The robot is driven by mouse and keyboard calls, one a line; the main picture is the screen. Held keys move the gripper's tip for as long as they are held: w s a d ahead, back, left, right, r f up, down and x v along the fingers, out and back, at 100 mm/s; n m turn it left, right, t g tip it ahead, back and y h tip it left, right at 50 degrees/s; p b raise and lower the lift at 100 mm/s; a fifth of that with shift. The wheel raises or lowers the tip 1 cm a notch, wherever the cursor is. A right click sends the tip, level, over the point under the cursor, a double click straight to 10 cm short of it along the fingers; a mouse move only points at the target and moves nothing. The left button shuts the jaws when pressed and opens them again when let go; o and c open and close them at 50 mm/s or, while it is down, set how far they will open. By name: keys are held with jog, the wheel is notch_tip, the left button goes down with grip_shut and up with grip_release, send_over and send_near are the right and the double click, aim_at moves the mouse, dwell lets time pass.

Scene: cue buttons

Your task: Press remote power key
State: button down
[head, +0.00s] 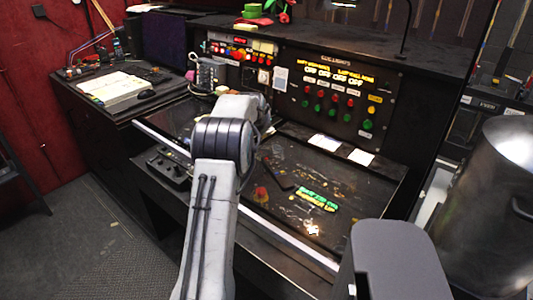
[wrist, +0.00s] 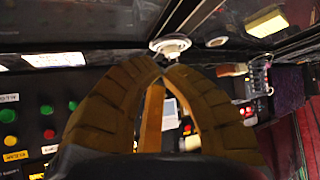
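My gripper (wrist: 163,66) shows in the wrist view as two brown fingers whose tips come together, with a narrow gap between them lower down; nothing is seen between the tips. In the head view it is hidden behind my grey arm. A dark, slim object (head: 276,175), possibly a remote, lies on the black desk top (head: 340,190) in the head view, right of my arm. Its keys are too small to make out. A round white fitting (wrist: 170,44) appears just beyond the fingertips in the wrist view; I cannot tell what it is.
An upright panel (head: 340,95) with several red and green buttons stands at the back. A red knob (head: 261,193) and a green-yellow item (head: 317,200) are on the desk. Papers (head: 323,142) lie near the panel. A large metal pot (head: 500,200) is at right.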

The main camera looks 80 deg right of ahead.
jog(key=shift+s+d+r, duration=0.15)
jog(key=shift+s+d, duration=0.15)
jog(key=shift+s, duration=0.5)
jog(key=b, duration=0.4)
send_over(265, 157)
jog(key=shift+a+f, duration=0.1)
jog(key=shift+f, duration=3.5)
jog(key=shift+f+b, duration=0.8)
jog(key=shift+b, duration=0.1)
jog(key=shift+f, duration=0.15)
jog(key=shift+f+b, duration=0.3)
jog(key=shift+b, duration=0.1)
jog(key=shift+f, duration=0.25)
jog(key=shift+r, duration=0.15)
jog(key=shift+s+r, duration=0.1)
jog(key=shift+r, duration=0.45)
